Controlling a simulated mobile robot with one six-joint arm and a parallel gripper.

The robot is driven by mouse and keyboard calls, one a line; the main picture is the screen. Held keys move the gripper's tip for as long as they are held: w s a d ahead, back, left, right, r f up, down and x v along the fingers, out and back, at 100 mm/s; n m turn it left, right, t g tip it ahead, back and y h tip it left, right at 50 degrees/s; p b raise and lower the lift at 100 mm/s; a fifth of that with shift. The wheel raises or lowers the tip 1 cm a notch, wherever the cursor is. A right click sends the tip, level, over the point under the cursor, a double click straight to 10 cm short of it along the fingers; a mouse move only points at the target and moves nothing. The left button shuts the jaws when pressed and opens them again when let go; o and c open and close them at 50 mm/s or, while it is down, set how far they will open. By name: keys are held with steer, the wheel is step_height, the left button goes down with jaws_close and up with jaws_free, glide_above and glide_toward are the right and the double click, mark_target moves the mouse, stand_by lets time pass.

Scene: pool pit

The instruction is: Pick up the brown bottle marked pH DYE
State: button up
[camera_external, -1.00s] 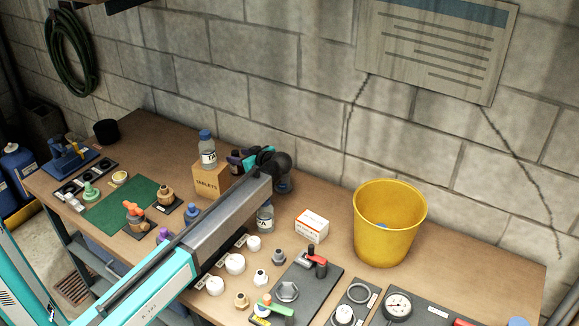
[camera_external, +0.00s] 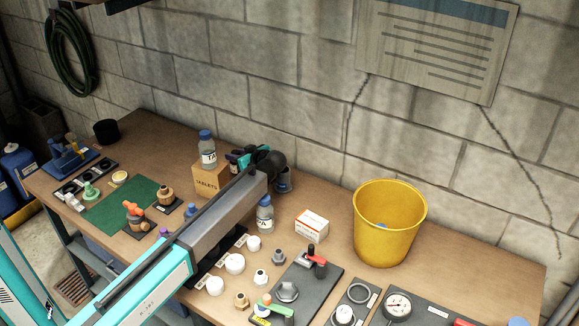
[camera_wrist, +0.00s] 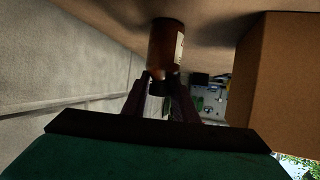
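The brown bottle (camera_wrist: 165,45) shows in the wrist view, inverted in this picture, with a pale label and a dark cap; I cannot read the label. My gripper (camera_wrist: 160,85) is open, with its two dark fingers on either side of the cap; I see no clear contact. In the external view, a small dark bottle (camera_external: 233,160) stands behind the tablets box, partly hidden. My gripper (camera_external: 242,162) is at its right side there, mostly hidden by my wrist.
The TABLETS box (camera_external: 208,182) stands close by, with a clear blue-capped bottle (camera_external: 207,148) on it. The wall is behind. A yellow bucket (camera_external: 388,225) stands farther right.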

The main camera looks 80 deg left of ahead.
jaws_close()
steer(key=shift+r+b, duration=1.15)
steer(key=shift+r, duration=3.9)
